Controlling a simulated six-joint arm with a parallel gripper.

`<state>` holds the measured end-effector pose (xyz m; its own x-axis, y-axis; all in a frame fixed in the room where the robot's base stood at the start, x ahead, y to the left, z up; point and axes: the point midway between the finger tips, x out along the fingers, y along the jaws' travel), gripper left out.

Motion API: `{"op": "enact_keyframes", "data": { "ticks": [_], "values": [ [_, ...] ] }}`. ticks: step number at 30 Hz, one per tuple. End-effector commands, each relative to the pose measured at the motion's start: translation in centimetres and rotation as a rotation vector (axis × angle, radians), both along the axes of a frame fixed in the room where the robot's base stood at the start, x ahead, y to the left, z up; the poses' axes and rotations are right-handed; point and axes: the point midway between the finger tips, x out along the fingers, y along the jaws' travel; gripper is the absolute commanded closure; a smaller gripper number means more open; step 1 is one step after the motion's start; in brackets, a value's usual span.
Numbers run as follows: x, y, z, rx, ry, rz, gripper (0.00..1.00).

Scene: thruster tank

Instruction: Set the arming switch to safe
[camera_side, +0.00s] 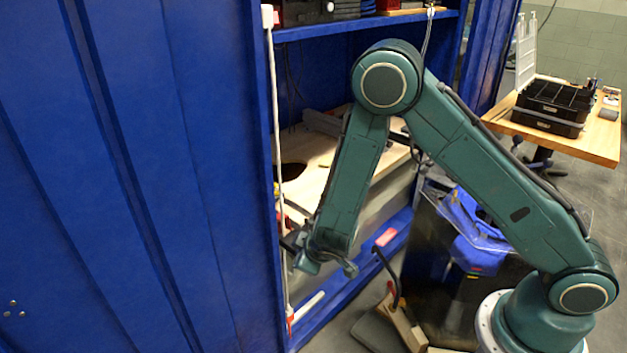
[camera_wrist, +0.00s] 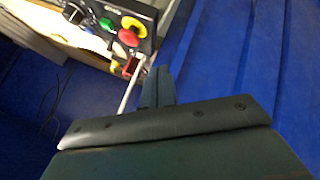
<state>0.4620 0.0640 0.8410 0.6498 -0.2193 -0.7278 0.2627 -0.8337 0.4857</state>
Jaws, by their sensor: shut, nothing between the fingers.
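In the wrist view a dark control panel (camera_wrist: 112,28) shows at the top, with a yellow knob (camera_wrist: 134,27), a red button (camera_wrist: 128,38), a green button (camera_wrist: 108,24) and a small red-framed part (camera_wrist: 131,68) at its lower edge. That part may be the arming switch; its setting is too small to tell. My gripper (camera_wrist: 158,72) is shut and empty, its fingertips just right of the red-framed part. Whether they touch is unclear. In the side view my gripper (camera_side: 291,240) is at the blue cabinet's opening, partly hidden by my wrist; the panel cannot be made out there.
The blue cabinet (camera_side: 130,170) has a white vertical rod (camera_side: 274,110) along its door edge. A wooden board (camera_side: 305,172) lies inside. A black bin (camera_side: 465,235) stands to the right. A wooden table (camera_side: 590,140) with a black tray (camera_side: 552,103) is behind.

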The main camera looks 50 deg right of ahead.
Motion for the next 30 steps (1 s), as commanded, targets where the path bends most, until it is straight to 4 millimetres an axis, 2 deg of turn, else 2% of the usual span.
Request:
{"op": "enact_keyframes", "data": {
  "ticks": [18, 24, 30],
  "values": [
    [5.4, -2.0, -6.0, 0.001, -0.001, -0.002, 1.00],
    [6.5, -4.0, -5.2, 0.000, -0.003, -0.003, 1.00],
    [7.1, -4.9, -5.0, 0.000, -0.002, -0.001, 1.00]
  ]
}}
